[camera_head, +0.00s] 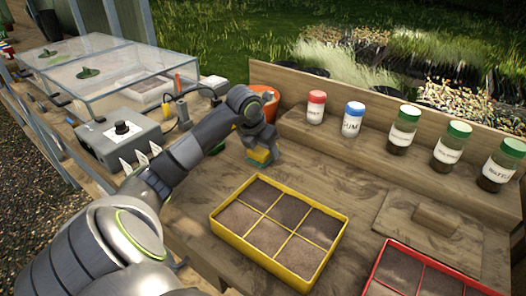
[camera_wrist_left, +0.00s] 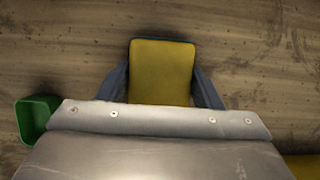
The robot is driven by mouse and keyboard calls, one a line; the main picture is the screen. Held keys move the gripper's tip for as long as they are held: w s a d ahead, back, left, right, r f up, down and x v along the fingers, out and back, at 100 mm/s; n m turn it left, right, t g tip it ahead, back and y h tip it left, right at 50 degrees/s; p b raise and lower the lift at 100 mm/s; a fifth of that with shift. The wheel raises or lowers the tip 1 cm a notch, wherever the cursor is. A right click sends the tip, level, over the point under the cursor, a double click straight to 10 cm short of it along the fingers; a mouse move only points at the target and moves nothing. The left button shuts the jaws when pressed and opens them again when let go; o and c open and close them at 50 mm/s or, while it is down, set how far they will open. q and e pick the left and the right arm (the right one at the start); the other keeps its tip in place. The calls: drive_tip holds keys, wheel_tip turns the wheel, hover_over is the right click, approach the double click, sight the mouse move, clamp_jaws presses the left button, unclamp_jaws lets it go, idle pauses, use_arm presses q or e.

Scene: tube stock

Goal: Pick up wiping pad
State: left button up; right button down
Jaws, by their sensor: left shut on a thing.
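The wiping pad (camera_wrist_left: 161,72) is a yellow block with a dark green edge. In the left wrist view it sits between the two dark fingers of my left gripper (camera_wrist_left: 161,88), which is shut on its sides. In the head view the pad (camera_head: 262,157) shows small, under the left gripper (camera_head: 259,147), beyond the yellow tray's far corner. I cannot tell whether the pad touches the wooden bench or is just above it. My right gripper is in neither view.
A green container (camera_wrist_left: 37,117) stands left of the pad. A yellow-rimmed tray (camera_head: 223,232) of soil cells and a red-rimmed tray (camera_head: 376,262) are in front. Several capped jars (camera_head: 404,130) line the back ledge. An orange pot (camera_head: 268,97) stands behind the gripper; a grey box (camera_head: 113,139) is left.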

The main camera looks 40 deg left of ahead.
use_arm(q)
drive_tip(key=shift+r, duration=0.1)
wheel_tip(320, 180, up, 10)
drive_tip(key=shift+f+b, duration=0.1)
drive_tip(key=shift+b, duration=0.25)
